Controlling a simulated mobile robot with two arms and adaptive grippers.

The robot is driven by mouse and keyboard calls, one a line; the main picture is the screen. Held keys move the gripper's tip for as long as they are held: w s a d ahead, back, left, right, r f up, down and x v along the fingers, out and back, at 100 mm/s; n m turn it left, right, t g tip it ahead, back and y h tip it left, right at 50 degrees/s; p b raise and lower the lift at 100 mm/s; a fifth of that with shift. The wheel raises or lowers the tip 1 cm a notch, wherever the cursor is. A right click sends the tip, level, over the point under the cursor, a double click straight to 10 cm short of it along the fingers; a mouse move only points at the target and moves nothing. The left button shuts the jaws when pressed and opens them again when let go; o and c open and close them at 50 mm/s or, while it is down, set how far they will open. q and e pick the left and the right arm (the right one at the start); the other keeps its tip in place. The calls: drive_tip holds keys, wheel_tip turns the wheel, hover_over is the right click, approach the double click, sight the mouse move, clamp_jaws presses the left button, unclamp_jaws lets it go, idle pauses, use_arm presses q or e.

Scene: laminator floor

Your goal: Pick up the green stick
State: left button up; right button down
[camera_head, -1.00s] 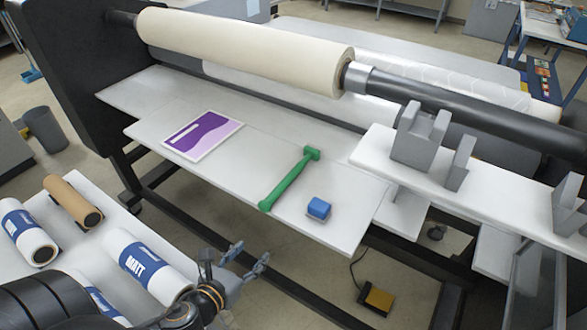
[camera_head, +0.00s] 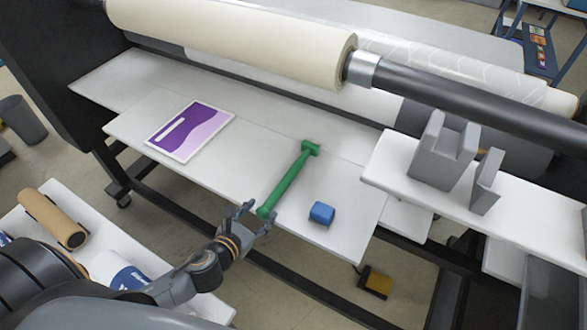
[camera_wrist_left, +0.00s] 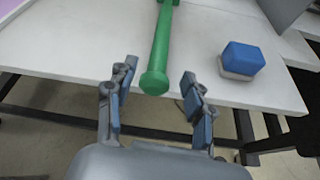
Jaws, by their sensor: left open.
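The green stick (camera_head: 287,182) lies on the white table of the machine, with a crosspiece at its far end. In the left wrist view the stick (camera_wrist_left: 161,45) points toward me, and its round near end is at the table's front edge. My left gripper (camera_head: 254,213) is open and empty at that near end. In the left wrist view its two fingers (camera_wrist_left: 158,98) stand apart, one on each side of the stick's end, with gaps to both. My right gripper is not in view.
A blue block with a pale base (camera_head: 322,213) lies right of the stick. A purple and white sheet (camera_head: 190,131) lies to the left. A large cream roll (camera_head: 235,37) spans the back. Grey brackets (camera_head: 446,150) stand on a white shelf at right.

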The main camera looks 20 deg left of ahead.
sight(268, 203)
use_arm(q)
drive_tip(key=x, duration=0.3)
drive_tip(key=shift+a+p, duration=0.15)
drive_tip(key=shift+p, duration=0.25)
drive_tip(key=p+x, duration=0.1)
drive_tip(key=x, duration=0.2)
drive_tip(key=shift+f, duration=0.1)
drive_tip(key=shift+w+f, duration=0.25)
drive_tip(key=shift+w, duration=0.1)
drive_tip(key=shift+s, duration=0.1)
clamp_jaws()
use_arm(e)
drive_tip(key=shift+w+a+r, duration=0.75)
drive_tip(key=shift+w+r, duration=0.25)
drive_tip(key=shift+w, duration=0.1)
